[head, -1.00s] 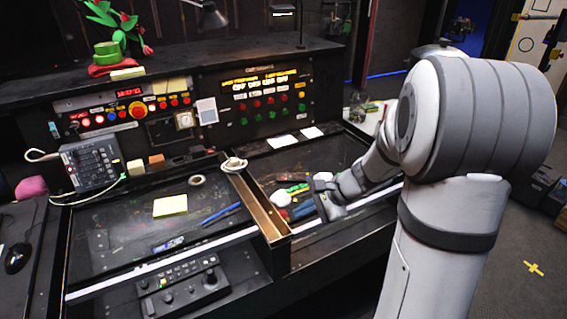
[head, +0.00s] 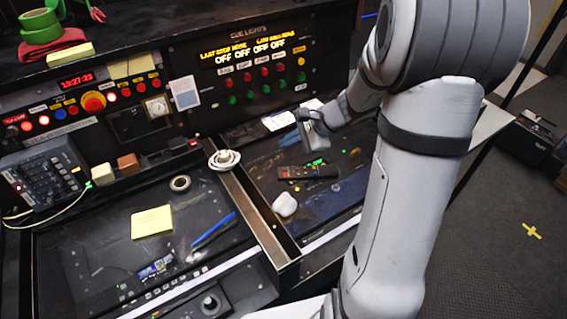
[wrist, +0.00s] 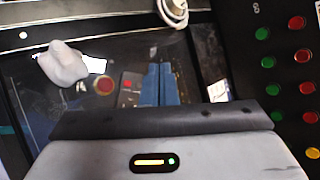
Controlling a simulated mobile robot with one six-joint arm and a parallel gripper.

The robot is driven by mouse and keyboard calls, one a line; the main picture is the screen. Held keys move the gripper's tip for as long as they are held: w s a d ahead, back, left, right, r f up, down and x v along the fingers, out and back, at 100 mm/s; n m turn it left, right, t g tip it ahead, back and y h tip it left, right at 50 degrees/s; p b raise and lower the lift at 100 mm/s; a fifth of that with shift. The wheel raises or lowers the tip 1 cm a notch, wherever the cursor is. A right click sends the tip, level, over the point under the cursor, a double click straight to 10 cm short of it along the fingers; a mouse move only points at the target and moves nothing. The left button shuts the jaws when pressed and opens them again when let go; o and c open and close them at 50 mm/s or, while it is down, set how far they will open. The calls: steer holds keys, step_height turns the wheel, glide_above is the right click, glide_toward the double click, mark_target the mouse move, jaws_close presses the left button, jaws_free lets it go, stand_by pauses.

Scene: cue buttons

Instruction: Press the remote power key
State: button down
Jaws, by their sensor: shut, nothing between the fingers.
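The remote (head: 308,173) is a dark slim bar lying on the right-hand glass panel, with a red key at its left end. In the wrist view, part of a dark object with a red spot, likely the remote (wrist: 125,97), shows just left of the fingers. My gripper (head: 300,130) is above and behind the remote in the head view, apart from it. Its blue fingers (wrist: 158,70) are closed together and empty in the wrist view. The fingers and gripper body hide some of the panel there.
The cue light panel (head: 243,66) stands upright behind.

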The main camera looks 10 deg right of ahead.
steer(key=shift+s+r, duration=0.1)
steer(key=b, duration=0.6)
glide_above(289, 175)
step_height(289, 175, down, 8)
steer(key=shift+a+f, duration=0.1)
steer(key=shift+f+b, duration=0.35)
steer(key=shift+f, duration=0.1)
stand_by(1.6)
steer(key=shift+f+b, duration=0.3)
steer(key=shift+b, duration=0.25)
steer(key=shift+f+b, duration=0.3)
steer(key=shift+r, duration=0.1)
stand_by(0.4)
steer(key=shift+r+p, duration=0.45)
steer(key=shift+r, duration=0.2)
